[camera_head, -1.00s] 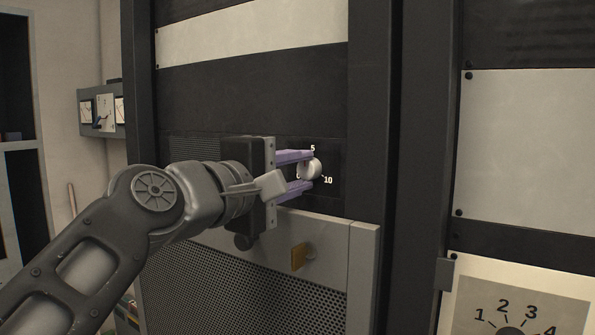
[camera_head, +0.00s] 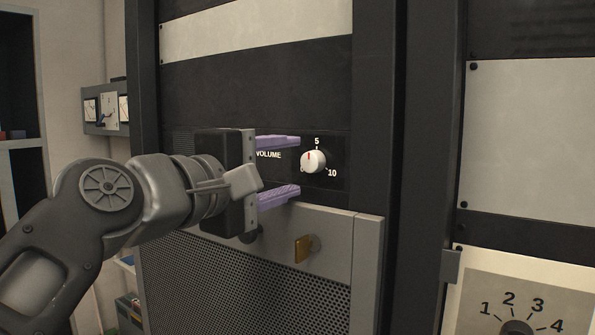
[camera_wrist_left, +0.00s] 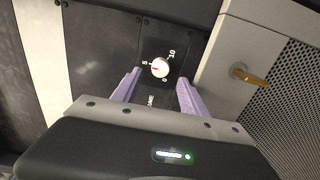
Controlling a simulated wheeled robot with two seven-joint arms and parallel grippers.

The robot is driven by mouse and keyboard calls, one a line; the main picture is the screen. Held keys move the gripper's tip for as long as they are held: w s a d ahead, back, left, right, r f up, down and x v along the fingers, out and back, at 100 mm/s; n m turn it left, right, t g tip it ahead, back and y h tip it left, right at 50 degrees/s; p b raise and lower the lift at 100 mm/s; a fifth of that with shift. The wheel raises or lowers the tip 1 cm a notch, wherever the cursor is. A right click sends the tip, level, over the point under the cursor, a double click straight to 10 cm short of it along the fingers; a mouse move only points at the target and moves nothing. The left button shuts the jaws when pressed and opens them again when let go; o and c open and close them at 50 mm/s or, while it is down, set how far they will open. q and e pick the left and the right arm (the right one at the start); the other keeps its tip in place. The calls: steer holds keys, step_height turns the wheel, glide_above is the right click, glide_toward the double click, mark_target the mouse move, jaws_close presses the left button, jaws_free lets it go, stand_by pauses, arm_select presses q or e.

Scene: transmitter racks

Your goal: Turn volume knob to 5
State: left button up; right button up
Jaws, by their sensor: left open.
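The white volume knob (camera_head: 313,162) sits on a black panel marked VOLUME, with 5 above it and 10 to its lower right. Its red mark points up, slightly left of the 5 in the head view. In the left wrist view the knob (camera_wrist_left: 160,68) shows its red mark pointing toward the 5. My left gripper (camera_head: 290,168) is open, its purple fingers apart and to the left of the knob, not touching it. My right gripper is not in view.
A yellow key-like handle (camera_head: 303,249) sticks out of the grey panel below the knob. A selector dial (camera_head: 517,327) with numbers is at the lower right. A perforated grille (camera_head: 262,285) lies below. Small meters (camera_head: 107,110) hang at the left.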

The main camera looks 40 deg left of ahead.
arm_select(q)
steer(key=s, duration=0.3)
steer(key=shift+s+d+b, duration=0.1)
steer(key=shift+s+b, duration=0.2)
stand_by(0.3)
